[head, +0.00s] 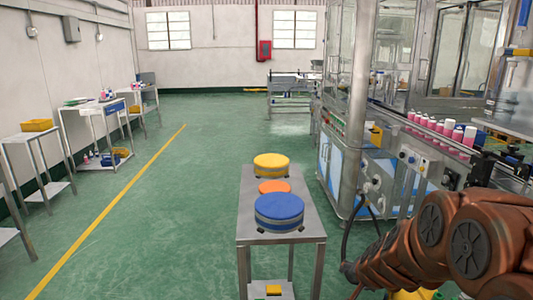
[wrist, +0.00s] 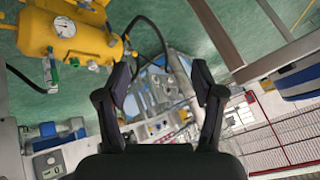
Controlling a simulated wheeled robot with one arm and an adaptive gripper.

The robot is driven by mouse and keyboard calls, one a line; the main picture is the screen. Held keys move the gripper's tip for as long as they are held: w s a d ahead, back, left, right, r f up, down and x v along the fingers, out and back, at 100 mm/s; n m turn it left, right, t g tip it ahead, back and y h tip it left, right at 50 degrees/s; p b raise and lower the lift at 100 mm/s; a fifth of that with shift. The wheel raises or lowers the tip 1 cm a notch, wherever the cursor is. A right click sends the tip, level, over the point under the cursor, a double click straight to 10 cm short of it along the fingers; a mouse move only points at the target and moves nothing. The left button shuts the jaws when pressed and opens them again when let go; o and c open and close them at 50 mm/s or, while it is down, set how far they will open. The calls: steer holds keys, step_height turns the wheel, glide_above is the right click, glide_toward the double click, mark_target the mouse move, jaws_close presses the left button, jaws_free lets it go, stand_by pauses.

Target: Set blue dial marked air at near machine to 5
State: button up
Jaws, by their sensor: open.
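My gripper (wrist: 161,75) is open and empty in the wrist view, its two dark fingers spread wide apart. Beyond the fingers, a grey machine panel (wrist: 158,95) with small fittings shows at a distance. I cannot make out a blue dial marked air, its number or its pointer in either view. Blue parts (wrist: 45,131) sit on a pale machine surface at the lower left of the wrist view, but no marking is legible. In the head view, a glass-sided machine with a control panel (head: 414,162) stands at the right. The gripper itself is outside the head view.
A yellow tank (wrist: 85,42) with a gauge and a black hose is at upper left of the wrist view. A metal table (head: 308,258) holds yellow, orange and blue round pieces. Pink bottles (head: 440,127) line a conveyor. Green floor left of the table is clear.

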steer(key=s+a+r+n+g+y+p, duration=0.2)
steer(key=s+a+r+n+p, duration=0.15)
steer(key=s+a+r, duration=0.45)
steer(key=s+r+n+g+p, duration=0.2)
steer(key=s+r+g+p, duration=0.1)
steer(key=s, duration=1.1)
steer(key=s+d+r+n+g+h+p, duration=0.1)
steer(key=s+r+g+p, duration=0.3)
steer(key=s, duration=1.1)
step_height(320, 180, up, 2)
steer(key=shift+d+r+n+g+p, duration=0.25)
steer(key=shift+d+n+g+p, duration=0.1)
steer(key=shift+n, duration=0.3)
